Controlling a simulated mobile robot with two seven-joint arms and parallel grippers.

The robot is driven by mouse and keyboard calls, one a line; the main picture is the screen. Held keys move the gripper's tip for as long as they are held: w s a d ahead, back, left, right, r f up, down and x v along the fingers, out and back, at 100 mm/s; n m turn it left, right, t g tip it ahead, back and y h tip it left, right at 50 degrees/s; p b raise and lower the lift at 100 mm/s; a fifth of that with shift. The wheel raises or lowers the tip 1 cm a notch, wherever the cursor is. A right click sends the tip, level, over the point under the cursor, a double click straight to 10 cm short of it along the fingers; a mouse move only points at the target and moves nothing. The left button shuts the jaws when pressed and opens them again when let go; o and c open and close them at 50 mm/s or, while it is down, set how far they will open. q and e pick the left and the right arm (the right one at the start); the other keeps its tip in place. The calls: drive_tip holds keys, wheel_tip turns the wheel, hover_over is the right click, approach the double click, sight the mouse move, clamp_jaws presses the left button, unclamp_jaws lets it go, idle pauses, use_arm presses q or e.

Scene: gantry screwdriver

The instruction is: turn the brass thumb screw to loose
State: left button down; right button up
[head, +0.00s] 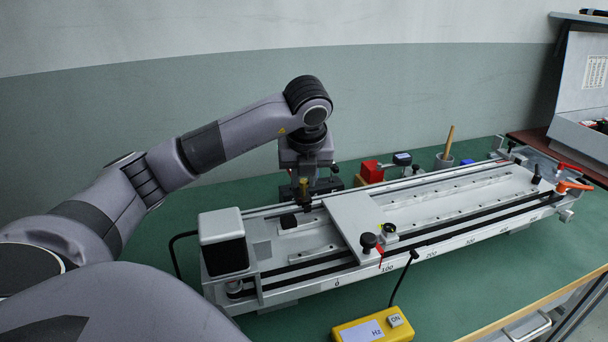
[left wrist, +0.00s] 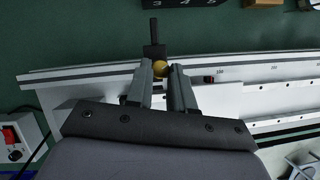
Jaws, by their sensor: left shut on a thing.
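The gripper is shut on the screw. The fingers hide part of the screw, and its threads and turn angle cannot be made out. My right gripper is in neither view.
The gantry bench (head: 465,237) carries a grey plate (head: 352,222) with a black knob (head: 368,241). A white-and-black block (head: 222,240) stands at its left end. A red block (head: 371,171) and a cup (head: 444,163) stand behind. A yellow box (head: 372,328) lies in front.

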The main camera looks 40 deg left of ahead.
use_arm(q)
drive_tip(key=c, duration=1)
unclamp_jaws()
drive_tip(key=p+v, duration=0.1)
drive_tip(key=v, duration=0.6)
drive_tip(key=shift+s+d, duration=0.1)
drive_tip(key=shift+s, duration=0.05)
